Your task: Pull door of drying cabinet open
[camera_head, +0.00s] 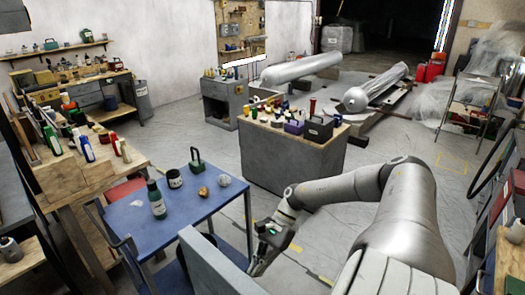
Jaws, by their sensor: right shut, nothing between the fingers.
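A grey flat panel (212,268), which looks like the drying cabinet's door, stands edge-up at the bottom centre. Most of it is cut off by the lower picture edge. My right arm comes in from the bottom right, and its gripper (257,268) points down at the panel's right end. The fingers are shut with nothing between them. Whether they touch the panel or a handle, I cannot tell. No handle shows. My left gripper is not in view.
A blue table (165,222) with bottles and small items stands just left of the panel. A grey cabinet (290,158) with tools on top is beyond my right arm. Shelving crowds the right edge.

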